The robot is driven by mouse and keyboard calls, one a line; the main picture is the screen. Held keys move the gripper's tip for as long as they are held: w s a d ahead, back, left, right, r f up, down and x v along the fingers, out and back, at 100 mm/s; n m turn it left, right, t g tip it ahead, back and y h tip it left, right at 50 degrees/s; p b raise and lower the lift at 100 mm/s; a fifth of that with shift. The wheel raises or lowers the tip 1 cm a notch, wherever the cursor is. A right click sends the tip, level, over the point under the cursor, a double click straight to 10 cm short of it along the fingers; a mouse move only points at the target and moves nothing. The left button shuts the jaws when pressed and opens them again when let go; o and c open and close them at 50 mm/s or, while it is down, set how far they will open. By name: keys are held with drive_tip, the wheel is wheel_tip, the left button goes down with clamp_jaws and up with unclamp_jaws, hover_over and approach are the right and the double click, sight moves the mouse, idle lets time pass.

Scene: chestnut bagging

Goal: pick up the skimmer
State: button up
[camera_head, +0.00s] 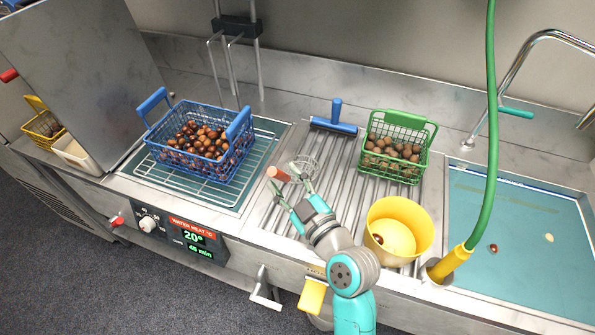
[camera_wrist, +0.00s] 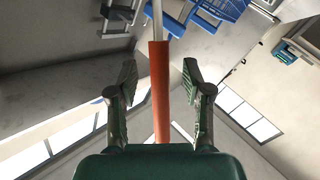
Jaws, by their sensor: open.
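The skimmer has an orange-brown handle (camera_head: 279,174) and a round wire head (camera_head: 305,163), and it is over the ribbed steel drainboard. My gripper (camera_head: 290,182) is open at the handle. In the wrist view the handle (camera_wrist: 160,95) runs upright between the two open fingers of my gripper (camera_wrist: 159,78), with a gap on each side. The thin metal shaft (camera_wrist: 157,18) goes on beyond the handle at the top. The wire head is hard to make out in the wrist view.
A blue basket of chestnuts (camera_head: 158,101) stands left on a rack. A green basket of brown nuts (camera_head: 398,117), a blue-handled tool (camera_head: 335,126) and a yellow bowl (camera_head: 417,205) are on the drainboard. A green hose (camera_head: 491,130) hangs at the right beside a teal-floored basin (camera_head: 520,220).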

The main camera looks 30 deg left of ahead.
drive_tip(key=shift+x, duration=0.75)
clamp_jaws()
drive_tip(key=shift+r, duration=0.15)
